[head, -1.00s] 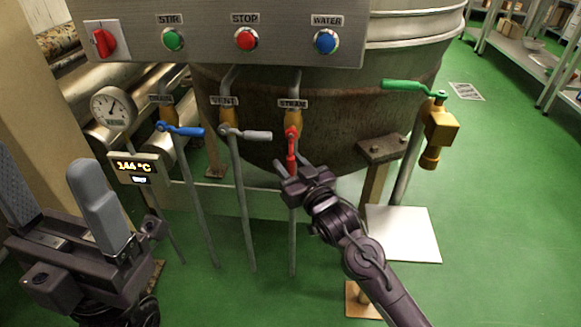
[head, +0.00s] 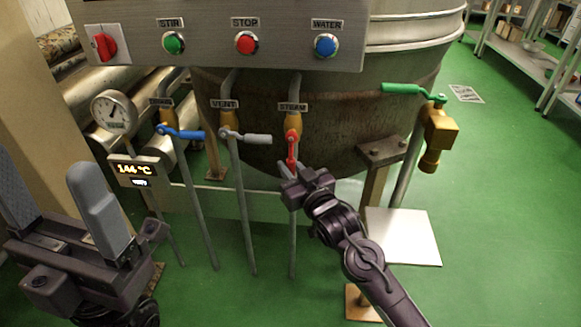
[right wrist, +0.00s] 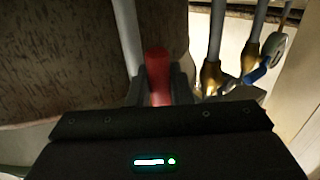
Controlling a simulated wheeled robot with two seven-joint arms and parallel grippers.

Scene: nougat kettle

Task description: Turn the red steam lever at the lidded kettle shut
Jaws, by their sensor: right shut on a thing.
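The red steam lever (head: 292,146) hangs straight down from the brass valve under the STEAM label, in front of the kettle (head: 290,120). My right gripper (head: 287,172) is shut on the lever's lower end. In the right wrist view the red lever (right wrist: 158,75) stands upright between the two dark fingers (right wrist: 158,92). Its lower tip is hidden by the gripper. My left gripper (head: 58,205) is open and empty at the lower left, apart from the valves. The kettle's top is out of view.
Left of the steam lever are the grey vent lever (head: 250,138) and a blue lever (head: 185,132), both sideways. A button panel (head: 210,45) overhangs them. A gauge (head: 114,112) and a display reading 144 °C (head: 138,170) stand left. A green-handled brass tap (head: 438,130) is right.

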